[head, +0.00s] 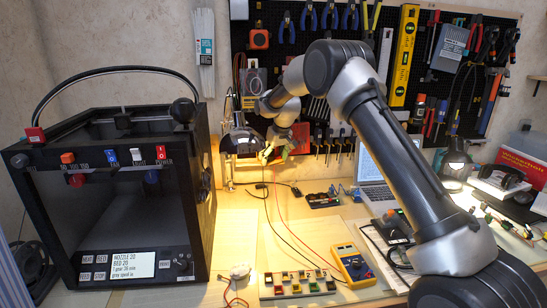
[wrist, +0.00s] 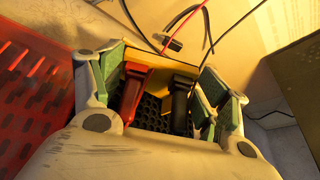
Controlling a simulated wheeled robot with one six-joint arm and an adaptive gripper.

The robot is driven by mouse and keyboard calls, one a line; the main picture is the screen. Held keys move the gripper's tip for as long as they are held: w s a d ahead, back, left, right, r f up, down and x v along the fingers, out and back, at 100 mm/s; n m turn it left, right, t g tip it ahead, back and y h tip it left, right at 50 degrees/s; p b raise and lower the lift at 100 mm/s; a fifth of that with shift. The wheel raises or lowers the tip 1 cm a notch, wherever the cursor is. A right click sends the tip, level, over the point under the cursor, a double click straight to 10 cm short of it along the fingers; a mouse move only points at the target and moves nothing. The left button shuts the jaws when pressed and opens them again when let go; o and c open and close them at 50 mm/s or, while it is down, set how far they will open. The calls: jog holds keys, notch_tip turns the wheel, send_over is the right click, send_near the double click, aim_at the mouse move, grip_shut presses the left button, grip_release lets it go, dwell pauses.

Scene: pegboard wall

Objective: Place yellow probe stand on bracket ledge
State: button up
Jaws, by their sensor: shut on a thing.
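My gripper (head: 278,147) is by the back wall, beside the desk lamp. In the wrist view its green-padded fingers (wrist: 162,95) are shut on the yellow probe stand (wrist: 162,68), one on each side. A red probe (wrist: 133,92) and a black probe (wrist: 181,105) stand in it. In the head view only a small yellow part of the stand (head: 267,151) shows, held above the bench. A black perforated surface (wrist: 154,112) shows between the probes. I cannot clearly make out the bracket ledge in either view.
A red slotted panel (wrist: 35,85) is close to the left in the wrist view. The lamp (head: 240,142) is just left of my gripper. Red and black leads hang toward the yellow multimeter (head: 352,265). A black printer (head: 110,190) stands at left; the pegboard (head: 275,20) is behind.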

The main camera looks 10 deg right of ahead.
jog(key=shift+f, duration=0.1)
jog(key=o, duration=0.9)
jog(key=shift+o, duration=0.2)
jog(key=v, duration=1.2)
jog(key=s+d+r+m, duration=0.1)
jog(key=s+d+r, duration=0.6)
jog(key=s, duration=0.4)
jog(key=s+d+r+m, duration=0.1)
jog(key=s+d+r, duration=0.55)
jog(key=s, duration=0.45)
jog(key=s+d+f+m, duration=0.1)
jog(key=s+d+f, duration=0.1)
jog(key=s, duration=0.8)
jog(key=s+d+f+h, duration=0.1)
jog(key=s+d+f, duration=0.1)
jog(key=s, duration=0.8)
jog(key=s+d+f+m, duration=0.1)
jog(key=s+d+f, duration=0.1)
jog(key=s, duration=0.8)
jog(key=shift+d+m+h, duration=0.3)
jog(key=shift+d+h, duration=0.1)
jog(key=shift+d, duration=0.4)
